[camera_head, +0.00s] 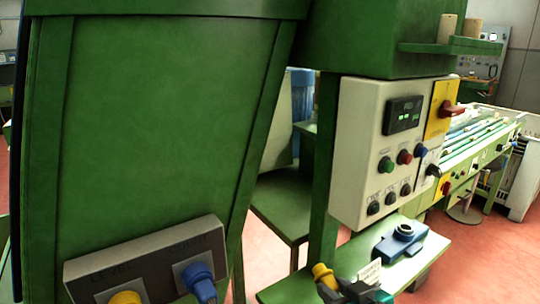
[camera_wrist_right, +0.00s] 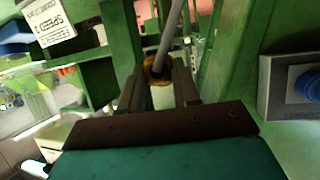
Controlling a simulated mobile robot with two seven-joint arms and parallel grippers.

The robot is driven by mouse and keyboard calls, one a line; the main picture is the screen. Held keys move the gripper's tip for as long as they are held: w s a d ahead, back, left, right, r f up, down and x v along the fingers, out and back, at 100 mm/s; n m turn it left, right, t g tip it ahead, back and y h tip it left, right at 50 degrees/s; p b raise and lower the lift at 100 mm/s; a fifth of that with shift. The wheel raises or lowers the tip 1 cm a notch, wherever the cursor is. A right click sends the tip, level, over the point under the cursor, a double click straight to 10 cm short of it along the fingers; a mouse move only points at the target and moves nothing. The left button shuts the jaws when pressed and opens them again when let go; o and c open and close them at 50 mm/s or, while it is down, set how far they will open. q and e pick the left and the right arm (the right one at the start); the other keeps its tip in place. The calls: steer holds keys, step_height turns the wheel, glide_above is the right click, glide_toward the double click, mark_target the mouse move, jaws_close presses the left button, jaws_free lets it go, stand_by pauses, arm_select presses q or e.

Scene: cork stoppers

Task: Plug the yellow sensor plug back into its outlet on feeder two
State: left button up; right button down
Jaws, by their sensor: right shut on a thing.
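My right gripper (camera_head: 340,288) is shut on the yellow plug (camera_head: 323,274) at the bottom of the head view. In the right wrist view the plug (camera_wrist_right: 159,72) sits between the two fingers, with a grey cable running up from it. A grey outlet box (camera_head: 80,275) is on the big green panel at lower left, apart from the held plug. A blue plug (camera_head: 200,282) is at its right position. A yellow round piece (camera_head: 125,297) is at its left position, cut off by the frame; I cannot tell whether it is a socket or a plug. My left gripper is out of view.
A green shelf (camera_head: 285,291) at bottom right bears a blue device (camera_head: 408,238) and a small white label card (camera_head: 370,271), close to my right gripper. A cream control box (camera_head: 350,150) with buttons and a green post (camera_head: 323,160) stand behind. Open floor shows between panel and post.

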steer(key=s+d+r+m+t+h, duration=0.1)
steer(key=s+d+r+m+h, duration=0.3)
steer(key=s+d+r, duration=0.1)
steer(key=shift+s+d+r+h, duration=0.2)
steer(key=shift+s+d+h, duration=0.2)
steer(key=shift+d, duration=0.25)
